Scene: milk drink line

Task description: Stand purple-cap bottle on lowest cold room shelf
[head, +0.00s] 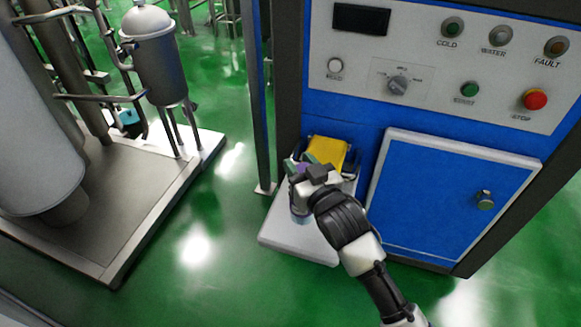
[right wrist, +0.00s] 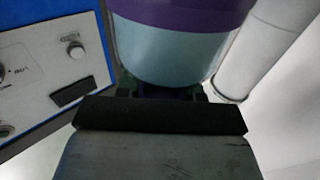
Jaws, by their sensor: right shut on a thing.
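The purple-cap bottle (right wrist: 170,50) fills the top of the right wrist view, with a purple band above a pale blue part. In the head view it is mostly hidden by my right gripper (head: 306,176), and a bit of purple (head: 300,167) shows beside the fingers. My right gripper is shut on the bottle, in front of the blue machine and over its white step. The bottle's exact tilt is hard to tell. My left gripper is not in view. No cold room shelf can be made out.
The blue machine (head: 440,200) has a control panel with buttons, a door and a yellow part (head: 328,151) in its opening. A white step (head: 285,240) sticks out below. A metal tank on a platform (head: 150,215) stands at left. Green floor (head: 215,240) between is clear.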

